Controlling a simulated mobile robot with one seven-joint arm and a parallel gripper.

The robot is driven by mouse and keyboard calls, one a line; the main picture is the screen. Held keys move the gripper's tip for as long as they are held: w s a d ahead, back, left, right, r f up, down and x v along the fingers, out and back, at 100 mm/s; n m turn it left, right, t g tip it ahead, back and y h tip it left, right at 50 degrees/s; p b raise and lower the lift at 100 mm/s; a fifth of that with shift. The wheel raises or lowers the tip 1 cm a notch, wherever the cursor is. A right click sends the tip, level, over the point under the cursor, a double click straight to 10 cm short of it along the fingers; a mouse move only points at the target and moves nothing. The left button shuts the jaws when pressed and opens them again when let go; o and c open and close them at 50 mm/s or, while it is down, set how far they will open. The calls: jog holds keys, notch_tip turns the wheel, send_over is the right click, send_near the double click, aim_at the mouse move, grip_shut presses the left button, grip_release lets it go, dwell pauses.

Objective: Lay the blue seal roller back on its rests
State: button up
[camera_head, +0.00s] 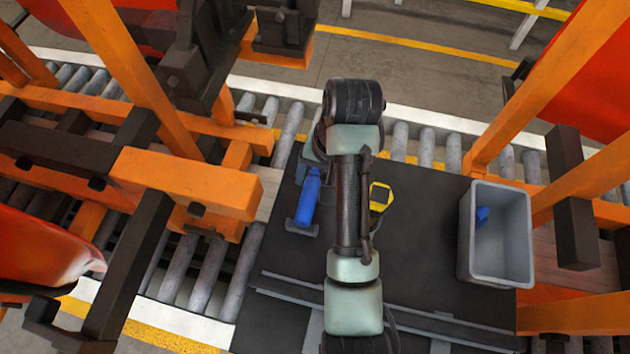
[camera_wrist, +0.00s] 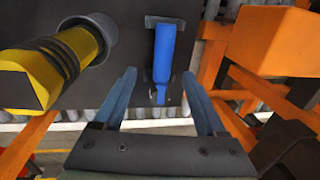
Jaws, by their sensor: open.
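The blue seal roller (camera_head: 308,200) lies on the dark table top, left of my arm. In the wrist view the blue roller (camera_wrist: 164,50) runs lengthwise away from me, with a dark rest (camera_wrist: 178,21) at its far end. The roller appears to lie across both rests; exact seating is too small to tell. My gripper (camera_wrist: 159,73) is open, its fingers apart on either side of the roller's near end, with a gap on both sides.
A yellow tool with a black coil (camera_wrist: 65,62) sits in a grey holder; its yellow part (camera_head: 381,196) shows beside my arm. A grey bin (camera_head: 503,275) holding a small blue item (camera_head: 483,215) stands at right. Orange frames (camera_head: 190,185) flank the table (camera_head: 420,235).

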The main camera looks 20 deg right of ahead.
jog(key=shift+s+d+r+p, duration=0.1)
jog(key=shift+r+p, duration=0.3)
jog(key=shift+r, duration=0.2)
jog(key=shift+s+d+r+p, duration=0.1)
jog(key=shift+r+p, duration=0.3)
jog(key=shift+r, duration=0.2)
jog(key=shift+w, duration=0.1)
jog(key=w+a+r+n+t+h, duration=0.1)
jog(key=w+r+n+t+h, duration=0.1)
jog(key=w+r+t, duration=0.8)
jog(key=w+a+r+n+t, duration=0.1)
jog(key=w+a+r+t, duration=0.1)
jog(key=r, duration=0.8)
jog(key=w+a+r+n+t, duration=0.1)
jog(key=w+a+r+t, duration=0.15)
jog(key=r, duration=0.85)
jog(key=s+a+r+n+t, duration=0.1)
jog(key=s+a+r+t, duration=0.2)
jog(key=s+r+t, duration=0.75)
jog(key=s+a+r+n+t, duration=0.1)
jog(key=s+a+r+n, duration=0.35)
jog(key=r, duration=1.35)
notch_tip(320, 180, down, 11)
jog(key=d+m+b, duration=0.1)
jog(key=m+b, duration=0.1)
jog(key=b, duration=0.9)
jog(key=shift+s+m+y, duration=0.3)
jog(key=shift+s+m, duration=0.05)
jog(key=shift+s, duration=0.05)
